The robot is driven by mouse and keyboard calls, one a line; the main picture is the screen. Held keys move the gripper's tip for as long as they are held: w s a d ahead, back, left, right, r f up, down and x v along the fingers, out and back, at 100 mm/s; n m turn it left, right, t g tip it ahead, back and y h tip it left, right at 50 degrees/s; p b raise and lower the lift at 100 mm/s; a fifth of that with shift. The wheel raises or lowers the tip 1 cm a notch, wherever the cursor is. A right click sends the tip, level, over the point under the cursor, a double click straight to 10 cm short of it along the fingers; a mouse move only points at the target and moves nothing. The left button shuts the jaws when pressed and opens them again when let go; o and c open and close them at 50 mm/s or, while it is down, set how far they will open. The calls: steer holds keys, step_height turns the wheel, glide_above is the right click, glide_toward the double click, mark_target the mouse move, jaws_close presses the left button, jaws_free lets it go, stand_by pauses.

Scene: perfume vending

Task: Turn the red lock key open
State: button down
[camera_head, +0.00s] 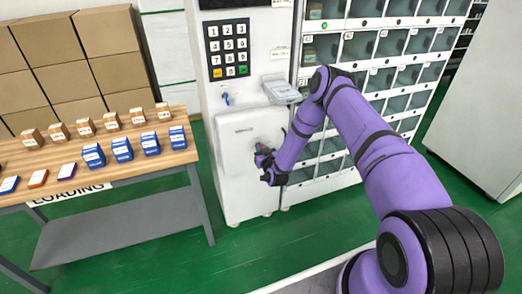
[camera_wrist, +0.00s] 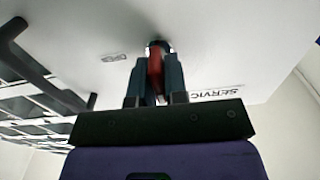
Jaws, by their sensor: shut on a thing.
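The red lock key (camera_wrist: 155,72) shows in the wrist view as a red piece between my two fingers, against the white service panel. My gripper (camera_wrist: 157,78) is shut on it, with one finger on each side. The dark round lock (camera_wrist: 158,45) shows at the tip of the key. In the head view my gripper (camera_head: 264,160) is at the front of the white service door (camera_head: 236,134) on the vending cabinet. The key is mostly hidden there behind my fingers. I cannot tell the key's exact turn angle.
A keypad (camera_head: 228,50) and a blue key-like part (camera_head: 226,98) are above the door. Glass-fronted compartments (camera_head: 375,45) stand to the right. A wooden loading table (camera_head: 100,168) with several small boxes stands at left. Green floor is free in front.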

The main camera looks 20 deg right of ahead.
steer(key=m, duration=0.4)
steer(key=shift+d+m, duration=0.15)
steer(key=shift+m, duration=0.25)
steer(key=m, duration=0.4)
steer(key=shift+d+f+m, duration=0.1)
steer(key=shift+m, duration=0.2)
steer(key=m, duration=0.4)
steer(key=shift+f, duration=0.1)
steer(key=shift+m, duration=2.1)
steer(key=c, duration=1.2)
jaws_free()
steer(key=shift+s, duration=0.1)
